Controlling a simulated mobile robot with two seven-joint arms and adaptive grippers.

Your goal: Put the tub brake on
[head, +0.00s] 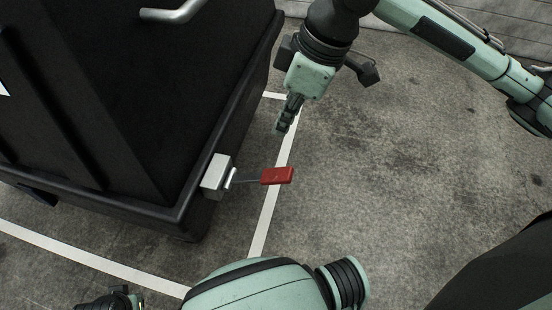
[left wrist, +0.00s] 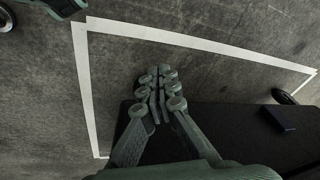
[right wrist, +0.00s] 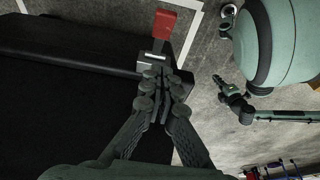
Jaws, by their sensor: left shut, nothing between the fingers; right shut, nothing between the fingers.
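The black tub (head: 110,100) fills the left of the head view. A light grey bracket (head: 216,176) sits on its lower corner. From it a thin lever sticks out to the right, ending in a red brake pedal (head: 277,175). The pedal also shows in the right wrist view (right wrist: 164,24), beyond the fingertips. My right gripper (head: 283,126) is shut and empty, pointing down, above the pedal in the picture and apart from it. My left gripper (left wrist: 158,80) is shut and empty; in its wrist view it shows over the floor by the tub's dark edge.
White lines (head: 276,190) mark a bay on the grey concrete floor around the tub. A metal handle (head: 175,12) is on the tub's upper part. The floor to the right of the pedal is clear. A wall runs along the top right.

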